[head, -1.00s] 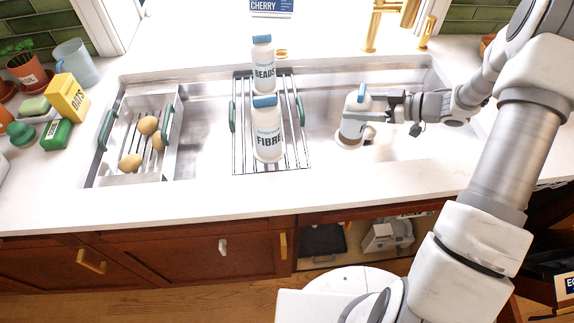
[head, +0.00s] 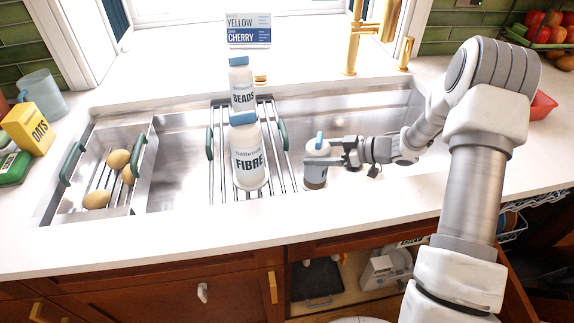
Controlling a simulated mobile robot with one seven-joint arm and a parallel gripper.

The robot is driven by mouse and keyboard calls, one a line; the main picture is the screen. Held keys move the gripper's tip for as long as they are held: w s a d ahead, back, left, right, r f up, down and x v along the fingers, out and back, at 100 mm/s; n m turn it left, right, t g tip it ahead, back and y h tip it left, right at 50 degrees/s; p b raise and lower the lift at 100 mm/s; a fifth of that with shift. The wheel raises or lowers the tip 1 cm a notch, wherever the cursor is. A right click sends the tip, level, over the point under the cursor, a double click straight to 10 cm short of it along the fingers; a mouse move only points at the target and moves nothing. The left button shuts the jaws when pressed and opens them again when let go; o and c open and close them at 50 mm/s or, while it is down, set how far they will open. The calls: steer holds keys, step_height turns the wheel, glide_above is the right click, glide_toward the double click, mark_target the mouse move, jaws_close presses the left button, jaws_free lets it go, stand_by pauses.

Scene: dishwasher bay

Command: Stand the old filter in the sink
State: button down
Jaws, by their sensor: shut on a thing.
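The old filter (head: 316,165) looks like the white and grey cylinder with a blue tab on top and a brownish lower end. It is nearly upright in the right part of the steel sink (head: 397,106), right of the drying rack. My gripper (head: 343,153) reaches in from the right and is shut on its upper side. I cannot tell whether its base touches the sink floor. A white bottle marked FIBRE (head: 247,158) and a smaller one marked BEADS (head: 242,85) stand upright on the rack.
The wire rack (head: 216,165) with green handles spans the sink. A metal tray (head: 143,178) holding potatoes (head: 118,159) is at the left. A card reading YELLOW, CHERRY (head: 249,32) stands behind. A gold tap (head: 354,45) rises at the back right. The counter's front strip is clear.

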steer(key=f+b+x, duration=0.1)
steer(key=x, duration=0.8)
steer(key=shift+f, duration=0.25)
